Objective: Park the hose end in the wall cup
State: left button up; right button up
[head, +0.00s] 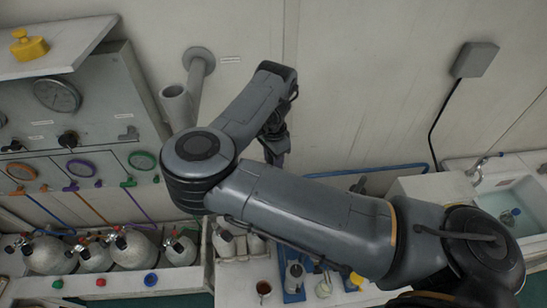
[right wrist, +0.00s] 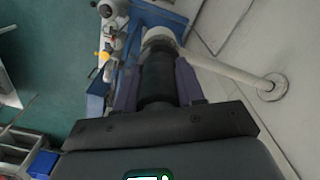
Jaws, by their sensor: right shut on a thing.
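The wall cup (head: 174,97) is a pale grey open tube on a pipe from a round wall flange, left of my right gripper in the head view. My right gripper (head: 276,150) hangs close to the wall. In the right wrist view, its two fingers (right wrist: 157,84) are shut on the hose end (right wrist: 157,72), a black cylinder. The pale cup (right wrist: 160,36) and its pipe show just beyond the hose end there. I cannot tell whether they touch. The hose end is not clear in the head view. My left gripper is not in view.
A gauge panel (head: 90,105) stands at the left, with gas cylinders (head: 92,257) below it. Blue trays with small items (head: 293,280) lie on the bench below my arm. A sink (head: 515,200) is at the right. The wall right of my gripper is mostly clear.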

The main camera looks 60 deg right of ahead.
jog(key=shift+f+b, duration=0.7)
jog(key=shift+f, duration=0.45)
jog(key=o, duration=1.2)
jog(key=shift+r, duration=0.1)
jog(key=shift+r, duration=0.1)
jog(key=shift+r, duration=0.3)
notch_tip(320, 180, up, 10)
jog(key=shift+b, duration=0.8)
